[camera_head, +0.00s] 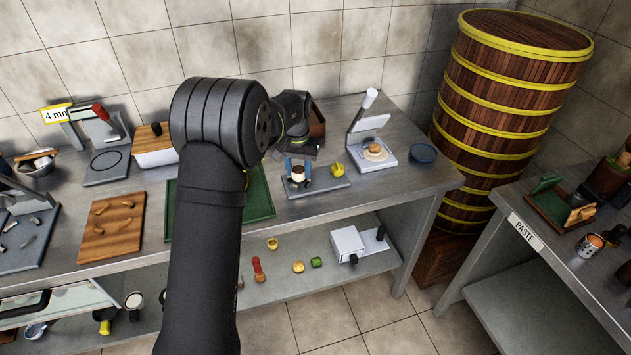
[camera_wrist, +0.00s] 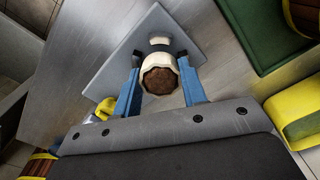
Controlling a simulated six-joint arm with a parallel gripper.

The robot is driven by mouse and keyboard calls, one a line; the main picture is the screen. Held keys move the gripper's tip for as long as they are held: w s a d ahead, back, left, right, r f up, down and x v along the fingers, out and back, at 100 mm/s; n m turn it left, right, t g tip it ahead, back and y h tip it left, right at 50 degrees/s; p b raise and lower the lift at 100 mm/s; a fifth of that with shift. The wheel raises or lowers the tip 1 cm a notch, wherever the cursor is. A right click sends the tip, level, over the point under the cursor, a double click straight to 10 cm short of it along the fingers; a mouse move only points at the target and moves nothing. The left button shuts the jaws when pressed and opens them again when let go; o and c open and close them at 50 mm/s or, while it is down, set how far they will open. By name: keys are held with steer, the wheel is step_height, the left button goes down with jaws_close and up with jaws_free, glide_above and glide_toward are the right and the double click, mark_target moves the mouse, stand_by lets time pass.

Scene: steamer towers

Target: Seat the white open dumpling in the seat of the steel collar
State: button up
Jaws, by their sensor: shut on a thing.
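The white open dumpling (camera_wrist: 146,66), a pale pleated cup with brown filling, is between the blue fingers of my gripper (camera_wrist: 159,63) in the wrist view. In the head view the dumpling (camera_head: 298,179) shows between the fingers, low over or on a grey plate (camera_head: 325,185) on the bench. My gripper is shut on it; I cannot tell whether its base touches the plate. A small pale piece (camera_wrist: 159,40) shows just beyond it on the plate in the wrist view. I cannot make out the steel collar or its seat for sure; the dumpling and fingers hide part of the plate.
A yellow piece (camera_head: 337,169) is at the plate's right. A press (camera_head: 365,128) with a bun (camera_head: 375,149) on its base and a blue bowl (camera_head: 423,155) stand further right. A green tray (camera_head: 260,196) lies left, partly behind my arm. The bench edge is close in front.

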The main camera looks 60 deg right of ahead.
steer(key=shift+f, duration=0.45)
stand_by(0.3)
steer(key=shift+r, duration=0.15)
steer(key=shift+r, duration=0.5)
steer(key=shift+f, duration=0.65)
stand_by(1.5)
steer(key=shift+r, duration=0.55)
steer(key=shift+f, duration=0.65)
stand_by(1.3)
steer(key=o, duration=1.2)
steer(key=shift+f, duration=0.1)
